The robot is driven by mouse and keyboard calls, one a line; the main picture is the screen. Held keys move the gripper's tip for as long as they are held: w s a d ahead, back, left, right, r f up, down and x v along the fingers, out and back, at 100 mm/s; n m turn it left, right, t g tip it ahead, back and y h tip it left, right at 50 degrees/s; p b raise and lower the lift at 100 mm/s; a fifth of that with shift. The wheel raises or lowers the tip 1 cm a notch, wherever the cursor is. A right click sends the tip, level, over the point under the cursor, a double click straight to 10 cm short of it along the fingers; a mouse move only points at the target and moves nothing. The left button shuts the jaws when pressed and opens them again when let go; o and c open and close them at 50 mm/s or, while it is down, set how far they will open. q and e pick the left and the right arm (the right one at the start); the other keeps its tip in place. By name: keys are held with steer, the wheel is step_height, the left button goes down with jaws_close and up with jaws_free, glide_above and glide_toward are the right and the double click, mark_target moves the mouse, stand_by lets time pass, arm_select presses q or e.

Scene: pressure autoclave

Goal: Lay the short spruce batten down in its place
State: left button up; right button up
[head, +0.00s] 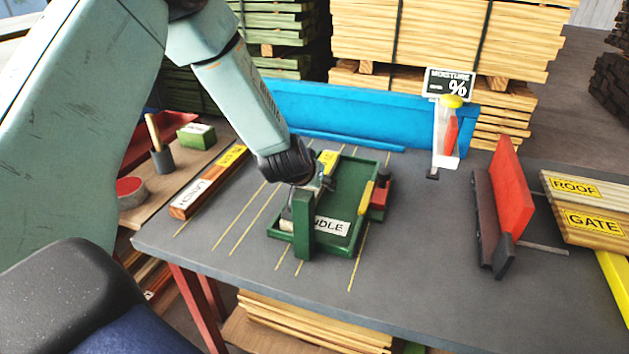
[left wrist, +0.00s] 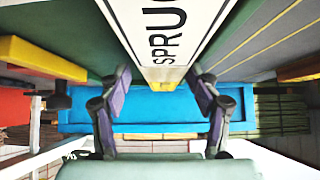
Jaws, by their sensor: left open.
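The short spruce batten (left wrist: 165,40) shows in the left wrist view with a white label reading "SPRUC" and a yellowish end. In the head view a yellow-marked piece (head: 328,158), perhaps its far end, shows at the green tray (head: 347,180); my gripper hides most of it. My left gripper (head: 312,183) is over the tray's left part. In the left wrist view its open fingers (left wrist: 163,92) stand either side of the batten's end, with gaps visible. Whether the batten rests fully on the tray floor is hidden. My right gripper is not in view.
A batten labelled "LARCH" (head: 207,183) lies left of the tray on the grey table (head: 240,260) with yellow lines. A green post (head: 303,225) stands at the tray's front. A blue trough (head: 340,112), moisture meter (head: 447,125) and red upright panel (head: 511,187) stand behind and right.

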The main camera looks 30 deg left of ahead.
arm_select(q)
steer(key=shift+r, duration=0.2)
steer(key=p+v, duration=0.4)
steer(key=v, duration=0.6)
steer(key=shift+s+r+p, duration=0.15)
steer(key=shift+r+p, duration=0.15)
steer(key=shift+p, duration=0.05)
steer(key=shift+s+d+r, duration=0.1)
steer(key=shift+s+r, duration=0.35)
steer(key=shift+s, duration=0.05)
steer(key=shift+s, duration=0.1)
